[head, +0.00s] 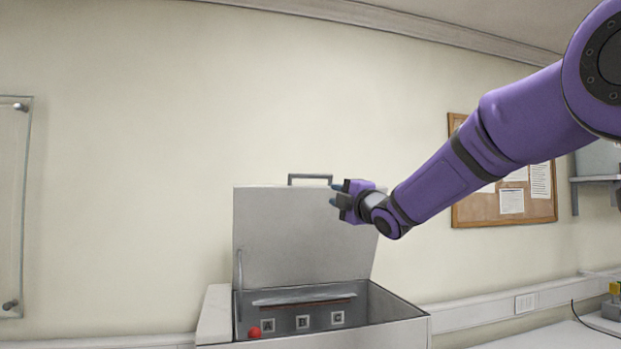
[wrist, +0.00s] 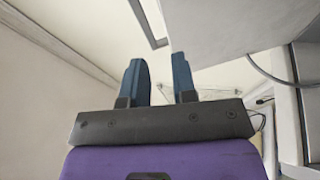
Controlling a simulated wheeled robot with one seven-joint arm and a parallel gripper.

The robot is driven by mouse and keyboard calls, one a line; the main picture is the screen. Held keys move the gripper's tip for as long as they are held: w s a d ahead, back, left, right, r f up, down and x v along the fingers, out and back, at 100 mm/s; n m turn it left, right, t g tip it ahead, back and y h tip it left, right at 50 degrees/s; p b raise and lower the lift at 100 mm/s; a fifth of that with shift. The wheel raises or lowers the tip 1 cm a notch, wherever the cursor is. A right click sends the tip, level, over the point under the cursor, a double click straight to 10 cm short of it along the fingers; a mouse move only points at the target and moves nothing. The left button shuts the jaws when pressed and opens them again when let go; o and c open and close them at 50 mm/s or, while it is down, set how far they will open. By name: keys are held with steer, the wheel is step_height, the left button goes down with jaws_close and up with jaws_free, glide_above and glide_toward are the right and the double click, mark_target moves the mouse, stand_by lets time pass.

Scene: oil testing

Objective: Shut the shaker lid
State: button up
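The shaker (head: 214,312) is a light grey box with its lid (head: 290,235) standing raised at the back. A grey bar handle (head: 310,178) sits on the lid's top edge. My gripper (head: 335,194) is at the lid's upper right, just below and right of the handle. In the wrist view my gripper (wrist: 160,75) has its two blue fingers apart with nothing between them. The lid (wrist: 230,30) fills the upper right there, and part of the handle (wrist: 148,22) shows beyond the fingertips. Whether a finger touches the lid cannot be told.
Inside the shaker are a red ball (head: 254,333) and plates marked A, B and C. A curved grey rod (head: 239,268) stands at the lid's left side. A cork board (head: 535,212) hangs on the wall behind my arm.

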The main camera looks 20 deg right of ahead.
mark_target(312, 177)
steer(key=w+a+r+n+y, duration=0.1)
steer(key=w, duration=0.2)
steer(key=w+a+r+n, duration=0.1)
steer(key=w+r, duration=0.1)
steer(key=w, duration=0.2)
steer(key=w+a+r+n+y, duration=0.1)
steer(key=w+a+r, duration=0.1)
steer(key=w, duration=0.2)
steer(key=shift+r+y, duration=0.1)
steer(key=shift+y, duration=0.2)
steer(key=shift+s, duration=0.1)
jaws_close()
